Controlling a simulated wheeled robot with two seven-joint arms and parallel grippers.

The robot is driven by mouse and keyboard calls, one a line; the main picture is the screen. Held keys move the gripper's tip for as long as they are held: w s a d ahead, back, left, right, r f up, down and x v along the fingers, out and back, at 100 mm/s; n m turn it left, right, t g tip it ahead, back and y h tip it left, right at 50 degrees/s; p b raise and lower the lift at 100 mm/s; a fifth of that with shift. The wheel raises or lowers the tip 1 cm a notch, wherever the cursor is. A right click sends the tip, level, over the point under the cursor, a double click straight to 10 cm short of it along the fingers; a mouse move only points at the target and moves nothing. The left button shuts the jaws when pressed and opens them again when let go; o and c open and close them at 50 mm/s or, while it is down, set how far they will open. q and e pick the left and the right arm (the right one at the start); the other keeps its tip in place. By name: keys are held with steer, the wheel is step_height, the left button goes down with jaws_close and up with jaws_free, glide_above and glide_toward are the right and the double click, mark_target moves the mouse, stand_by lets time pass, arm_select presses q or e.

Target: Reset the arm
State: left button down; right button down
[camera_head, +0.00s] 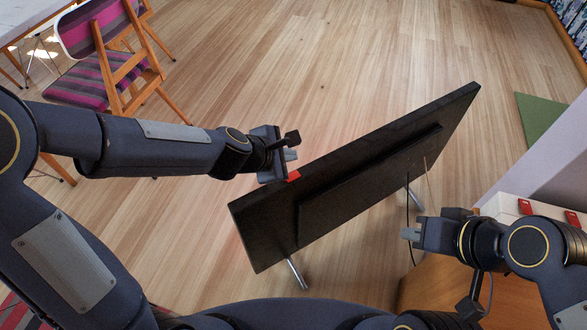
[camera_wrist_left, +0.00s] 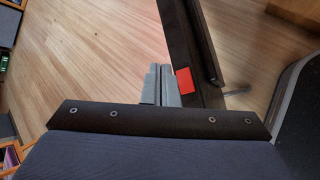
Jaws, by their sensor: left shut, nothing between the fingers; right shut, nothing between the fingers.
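My left arm reaches in from the left. Its gripper (camera_head: 290,156) is shut and empty, just beside the upper left edge of a black flat screen (camera_head: 365,165). In the left wrist view the shut grey fingers (camera_wrist_left: 160,86) are close to the screen's dark edge (camera_wrist_left: 181,45); I cannot tell whether they touch it. A small red patch (camera_head: 294,175) sits on that edge near the fingers, and it also shows in the left wrist view (camera_wrist_left: 184,81). My right gripper (camera_head: 408,233) is shut and empty, pointing left, near the screen's lower right side.
The screen stands tilted in the picture on silver legs (camera_head: 297,272), with a cable hanging behind. A wooden cabinet (camera_head: 450,285) with a white top is under my right arm. A striped chair (camera_head: 85,82) is at upper left. A green mat (camera_head: 541,117) lies right. Wooden floor is clear beyond.

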stand_by(0.8)
arm_select(q)
steer(key=s+a+r+m+h, duration=0.1)
steer(key=s+a+r+m, duration=0.7)
steer(key=a, duration=0.1)
steer(key=s+a+f+m+g+y, duration=0.1)
steer(key=s+a+m+y, duration=0.1)
steer(key=s+a+m, duration=0.45)
steer(key=s+a+f+m+y, duration=0.1)
steer(key=s+a+m+y, duration=0.2)
steer(key=s, duration=0.6)
step_height(320, 180, up, 23)
steer(key=h+p, duration=0.1)
steer(key=p, duration=2.2)
steer(key=shift+w+a+r+h, duration=0.15)
steer(key=shift+w+a+h, duration=0.15)
steer(key=shift+a, duration=0.15)
steer(key=shift+n, duration=0.25)
